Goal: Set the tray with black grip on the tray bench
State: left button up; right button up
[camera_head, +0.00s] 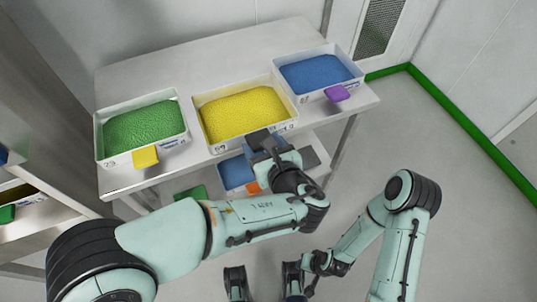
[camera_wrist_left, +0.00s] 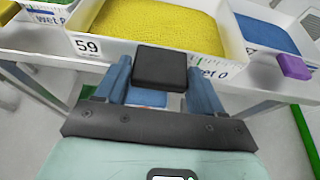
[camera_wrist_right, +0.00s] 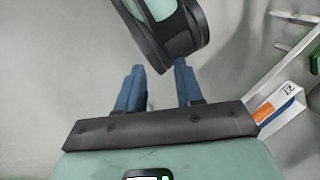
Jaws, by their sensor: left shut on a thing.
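The tray of yellow granules (camera_head: 199,119) stands on the bench (camera_head: 120,78), between the green and blue trays. Its black grip (camera_wrist_left: 160,67) shows between the fingers of my left gripper (camera_wrist_left: 155,82) in the left wrist view. My left gripper (camera_head: 264,143) is shut on this grip at the bench's front edge. In the left wrist view the tray wall carries the number 59. My right gripper (camera_wrist_right: 160,88) is open and empty, away from the bench and low over the floor.
A tray of green granules (camera_head: 101,146) with a yellow grip (camera_head: 146,156) stands at left. A tray of blue granules (camera_head: 293,92) with a purple grip (camera_head: 337,93) stands at right. More trays sit on the lower shelf, one with an orange grip (camera_head: 253,187). A shelf rack is at far left.

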aim_at(256, 133)
pick_arm(q)
jog(key=w, duration=0.2)
jog(key=w+a, duration=0.1)
jog(key=w, duration=0.1)
jog(key=shift+w+a, duration=0.1)
jog(key=shift+a, duration=0.1)
jog(key=w, duration=0.1)
jog(key=w+a, duration=0.1)
jog(key=w, duration=0.1)
jog(key=w+b, duration=0.1)
jog(key=shift+w+a, duration=0.25)
jog(key=shift+w, duration=0.15)
jog(key=shift+s+f+b, duration=0.1)
jog(key=shift+f+b, duration=0.25)
jog(key=shift+f, duration=0.6)
pick_arm(e)
jog(key=shift+t+h, duration=0.3)
jog(key=shift+t, duration=0.3)
jog(key=shift+w+d+f, duration=0.3)
jog(key=shift+w+f, duration=0.1)
jog(key=shift+w, duration=0.2)
jog(key=shift+w+d+f, duration=0.3)
jog(key=shift+w+f, duration=0.15)
jog(key=shift+w, duration=0.1)
jog(key=shift+w+d+f, duration=0.3)
jog(key=shift+w+f, duration=0.1)
jog(key=shift+w, duration=0.2)
pick_arm(q)
jog(key=o, duration=1.4)
jog(key=shift+c, duration=0.2)
